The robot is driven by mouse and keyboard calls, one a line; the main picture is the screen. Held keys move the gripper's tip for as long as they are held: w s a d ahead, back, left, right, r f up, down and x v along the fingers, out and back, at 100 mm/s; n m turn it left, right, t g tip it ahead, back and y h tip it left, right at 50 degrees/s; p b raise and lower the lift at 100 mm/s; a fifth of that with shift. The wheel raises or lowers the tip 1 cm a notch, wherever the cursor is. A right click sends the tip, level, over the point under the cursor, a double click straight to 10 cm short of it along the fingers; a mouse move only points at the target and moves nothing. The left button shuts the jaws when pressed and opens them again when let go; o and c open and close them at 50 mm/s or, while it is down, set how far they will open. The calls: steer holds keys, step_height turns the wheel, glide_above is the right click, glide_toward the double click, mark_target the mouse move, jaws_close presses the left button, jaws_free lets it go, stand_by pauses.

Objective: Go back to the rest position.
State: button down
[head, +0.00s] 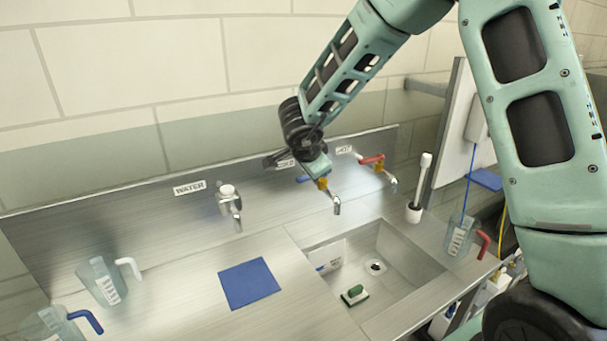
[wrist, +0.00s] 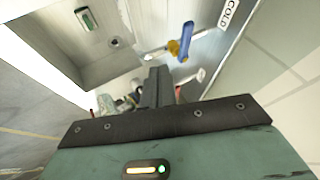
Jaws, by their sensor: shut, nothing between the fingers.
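My gripper (wrist: 159,75) is shut and empty in the wrist view, its dark fingers together. In the head view the end of my arm is in front of the back panel, over the cold tap (head: 336,203), and hides part of that tap and its label. The cold tap's blue handle (wrist: 187,40) shows in the wrist view just beyond my fingers, apart from them in the picture. I cannot tell the exact gap. My arm reaches in from the upper right of the head view.
The hot tap (head: 373,160) with a red handle is right of the cold tap, the water tap (head: 229,199) left. A sink (head: 410,262) holds a green sponge (head: 354,295). Jugs stand at both sides; a white brush (head: 420,185) stands at right. A blue cloth (head: 248,283) lies left.

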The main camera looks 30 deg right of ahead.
steer(key=shift+r, duration=0.1)
steer(key=s+a+n+t+y+b, duration=0.2)
steer(key=a+n+t+y+b, duration=0.3)
steer(key=a, duration=0.7)
steer(key=s+a+f+n+g+y+b, duration=0.2)
steer(key=s+a+n+g+y, duration=0.25)
steer(key=s+a+n, duration=0.7)
steer(key=s+d+f+n+g+h+b, duration=0.1)
steer(key=s+f+n+g, duration=0.1)
steer(key=s, duration=0.5)
steer(key=s+d+f+n+g+h+b, duration=0.1)
steer(key=s+d+f+n+g+h, duration=0.1)
steer(key=s, duration=0.6)
steer(key=s+d+f+n+g+h+b, duration=0.1)
steer(key=s+f+n+g+b, duration=0.1)
steer(key=s, duration=0.5)
steer(key=shift+s+d+f+n, duration=0.2)
steer(key=shift+d+f+n, duration=0.1)
steer(key=shift+f+n, duration=0.5)
steer(key=shift+r, duration=0.15)
